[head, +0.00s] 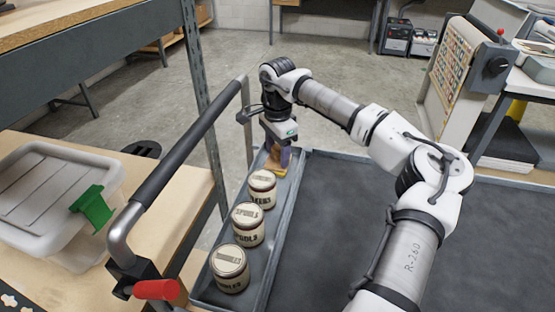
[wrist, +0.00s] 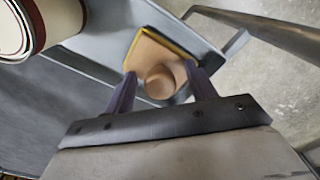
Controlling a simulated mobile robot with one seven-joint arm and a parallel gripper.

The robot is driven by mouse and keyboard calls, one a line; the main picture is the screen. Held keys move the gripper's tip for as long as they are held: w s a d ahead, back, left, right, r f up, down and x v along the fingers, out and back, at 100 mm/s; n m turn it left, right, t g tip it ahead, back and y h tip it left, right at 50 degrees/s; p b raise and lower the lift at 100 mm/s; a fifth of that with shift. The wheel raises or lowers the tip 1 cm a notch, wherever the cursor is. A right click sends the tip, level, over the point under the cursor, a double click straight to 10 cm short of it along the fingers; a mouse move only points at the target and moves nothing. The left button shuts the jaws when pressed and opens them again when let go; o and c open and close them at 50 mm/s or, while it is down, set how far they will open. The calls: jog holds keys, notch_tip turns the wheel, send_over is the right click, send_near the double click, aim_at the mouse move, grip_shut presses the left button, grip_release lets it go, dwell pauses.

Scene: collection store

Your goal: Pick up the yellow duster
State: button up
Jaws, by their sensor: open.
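The yellow duster (head: 279,170) lies at the far end of a narrow grey side tray. In the wrist view the duster (wrist: 148,54) shows a tan body with a yellow edge and a round wooden knob. My gripper (head: 286,156) is directly above it, pointing down. In the wrist view my gripper's two purple fingers (wrist: 160,76) are open, one on each side of the knob. I cannot tell whether either finger touches it. Part of the duster is hidden by the gripper in the head view.
Three cream lidded canisters stand in the side tray (head: 263,284); the nearest to the duster (head: 262,188) also shows in the wrist view (wrist: 38,22). A black push handle (head: 190,145) rises on the left. A lidded plastic box (head: 50,200) sits on the bench. The dark cart top (head: 340,210) is clear.

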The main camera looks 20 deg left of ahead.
jog(key=c, duration=1.2)
jog(key=shift+r, duration=0.1)
